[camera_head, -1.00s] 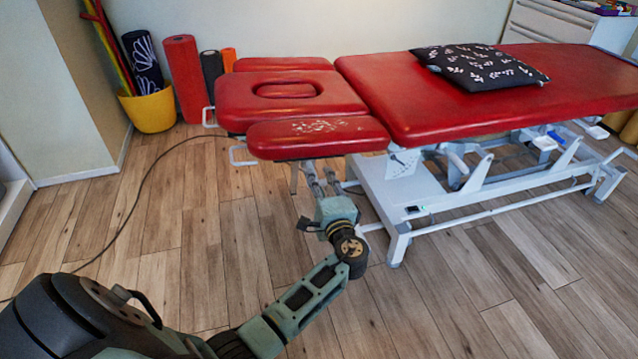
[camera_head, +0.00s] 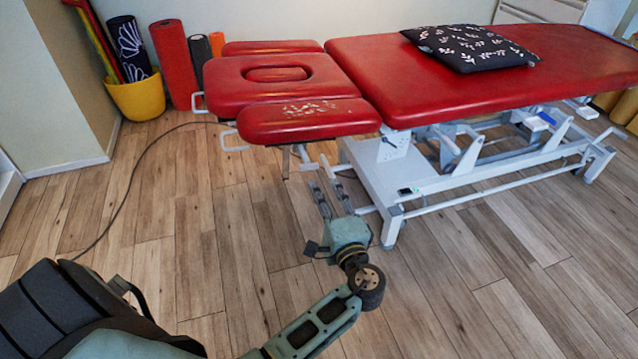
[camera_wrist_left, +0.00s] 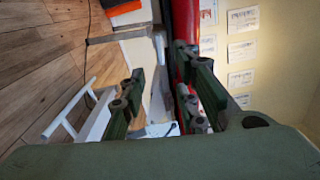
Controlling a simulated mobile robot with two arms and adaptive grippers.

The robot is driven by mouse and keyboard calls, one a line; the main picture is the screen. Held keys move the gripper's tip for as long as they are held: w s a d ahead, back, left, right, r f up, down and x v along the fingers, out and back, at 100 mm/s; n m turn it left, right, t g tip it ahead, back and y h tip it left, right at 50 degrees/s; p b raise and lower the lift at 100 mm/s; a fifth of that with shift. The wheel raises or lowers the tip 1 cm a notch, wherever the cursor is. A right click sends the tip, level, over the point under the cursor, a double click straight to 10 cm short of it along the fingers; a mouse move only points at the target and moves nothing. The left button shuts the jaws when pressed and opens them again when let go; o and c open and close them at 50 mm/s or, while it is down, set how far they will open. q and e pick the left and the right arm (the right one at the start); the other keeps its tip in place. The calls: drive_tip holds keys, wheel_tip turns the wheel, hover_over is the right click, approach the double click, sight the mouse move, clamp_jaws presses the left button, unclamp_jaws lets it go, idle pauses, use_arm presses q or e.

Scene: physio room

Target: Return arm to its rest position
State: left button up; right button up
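My left arm comes in from the lower left of the head view. Its left gripper (camera_head: 327,192) points away from me, below the near corner of the red treatment table (camera_head: 450,85). In the left wrist view the two dark green fingers of this gripper (camera_wrist_left: 165,92) stand apart with a gap between them. I see nothing held in the gap. The red edge of the table and its white frame show behind the fingers. My right arm and right gripper are out of view.
A black patterned pillow (camera_head: 470,47) lies on the table. The table's white base (camera_head: 400,185) stands close to the right of the gripper. A yellow bucket (camera_head: 138,97) and a red roll (camera_head: 176,62) stand at the back left. A cable (camera_head: 128,190) crosses the floor. Wooden floor in front is clear.

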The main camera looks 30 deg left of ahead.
use_arm(q)
drive_tip(key=shift+s+d, duration=0.3)
drive_tip(key=shift+d, duration=0.05)
